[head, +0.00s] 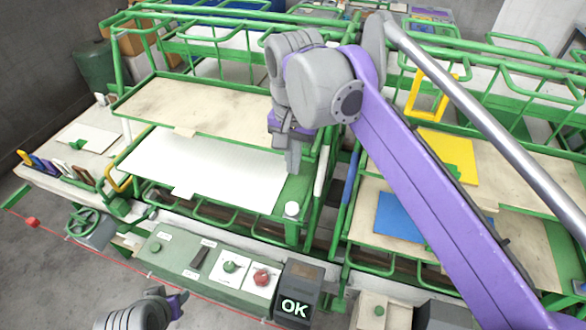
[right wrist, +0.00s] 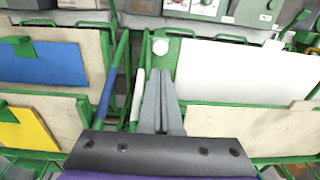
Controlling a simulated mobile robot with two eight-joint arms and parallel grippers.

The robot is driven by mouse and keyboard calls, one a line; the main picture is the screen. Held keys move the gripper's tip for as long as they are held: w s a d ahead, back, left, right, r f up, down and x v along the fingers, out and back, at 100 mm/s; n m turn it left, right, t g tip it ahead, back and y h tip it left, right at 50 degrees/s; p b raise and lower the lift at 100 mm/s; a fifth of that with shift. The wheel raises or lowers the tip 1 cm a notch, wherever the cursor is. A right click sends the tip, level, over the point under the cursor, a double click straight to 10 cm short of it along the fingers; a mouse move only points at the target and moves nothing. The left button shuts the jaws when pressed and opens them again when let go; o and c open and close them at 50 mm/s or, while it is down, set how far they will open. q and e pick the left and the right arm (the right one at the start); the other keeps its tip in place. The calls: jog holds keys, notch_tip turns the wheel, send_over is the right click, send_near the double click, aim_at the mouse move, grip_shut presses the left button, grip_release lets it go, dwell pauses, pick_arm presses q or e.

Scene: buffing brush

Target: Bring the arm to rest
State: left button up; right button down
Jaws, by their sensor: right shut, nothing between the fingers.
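My right arm comes in from the right of the head view, its purple link reaching up to grey wrist joints. My right gripper (head: 293,168) points down in front of the green rack, near the right end of the white panel (head: 210,165). In the right wrist view its grey fingers (right wrist: 161,85) are together, with nothing between them. A grey and purple part of my left arm (head: 145,312) shows at the bottom edge of the head view. Its fingers do not show.
Green tube racks (head: 320,190) hold beige boards, a blue panel (head: 400,217) and a yellow panel (head: 448,157). A control console (head: 205,265) with a green and a red button stands in front, beside a black display reading OK (head: 295,292). Bare floor lies at lower left.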

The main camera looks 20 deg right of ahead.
dwell(0.4)
jog(key=s+d+f+n+t, duration=0.2)
jog(key=s+f, duration=0.4)
jog(key=f, duration=0.4)
jog(key=s+d+f+n+t, duration=0.3)
jog(key=s+f, duration=0.3)
jog(key=f, duration=0.4)
jog(key=shift+s+d+f+n, duration=0.2)
jog(key=shift+d+f+n, duration=0.15)
jog(key=shift+n, duration=0.55)
